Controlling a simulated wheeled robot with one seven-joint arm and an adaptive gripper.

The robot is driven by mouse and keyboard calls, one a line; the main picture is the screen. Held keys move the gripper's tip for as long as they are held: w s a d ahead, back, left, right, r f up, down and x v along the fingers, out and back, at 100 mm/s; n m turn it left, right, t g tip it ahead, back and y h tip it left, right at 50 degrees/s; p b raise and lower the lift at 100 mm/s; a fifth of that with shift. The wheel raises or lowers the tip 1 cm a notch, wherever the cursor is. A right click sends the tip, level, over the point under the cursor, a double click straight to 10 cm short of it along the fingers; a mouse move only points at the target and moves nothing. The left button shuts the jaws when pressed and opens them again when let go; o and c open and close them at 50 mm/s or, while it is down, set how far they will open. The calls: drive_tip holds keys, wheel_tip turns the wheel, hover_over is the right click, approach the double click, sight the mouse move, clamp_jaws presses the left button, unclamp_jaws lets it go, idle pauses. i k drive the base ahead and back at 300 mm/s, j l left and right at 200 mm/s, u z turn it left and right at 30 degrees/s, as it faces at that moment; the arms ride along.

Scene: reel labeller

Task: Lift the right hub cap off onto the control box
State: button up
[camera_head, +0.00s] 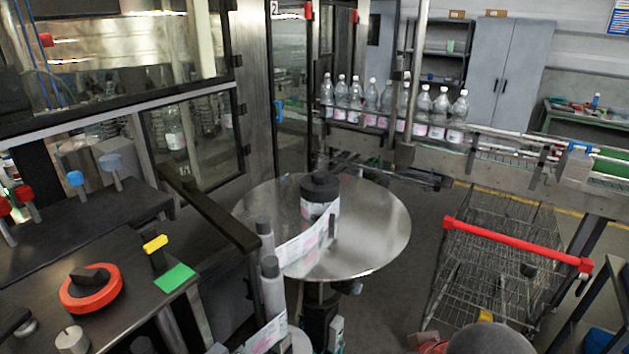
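The right hub cap (320,186) is a black, knobbed disc seated on top of the label reel (311,208). The reel stands on a round, shiny metal plate (375,235) in the middle of the view, and a printed label strip (302,245) runs from it to grey upright rollers (270,285). A dark flat-topped box, which looks like the control box (120,318), is at the lower left. It carries a red ring with a black knob (90,287), a yellow-topped lever (155,244) and a green patch (175,278).
A dark bar (205,208) stands between the box and the plate. Grey rods with blue and red tops (115,170) rise behind the box. A wire cart with a red handle (515,245) is at right. Bottles (400,105) line the conveyor behind. Bare floor shows between plate and cart.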

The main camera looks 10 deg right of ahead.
sight(317, 187)
drive_tip(key=i+l+u, duration=0.25)
drive_tip(key=i+l, duration=0.2)
drive_tip(key=i+l+u, duration=0.25)
drive_tip(key=l, duration=0.4)
drive_tip(key=i+j, duration=0.05)
drive_tip(key=i, duration=0.05)
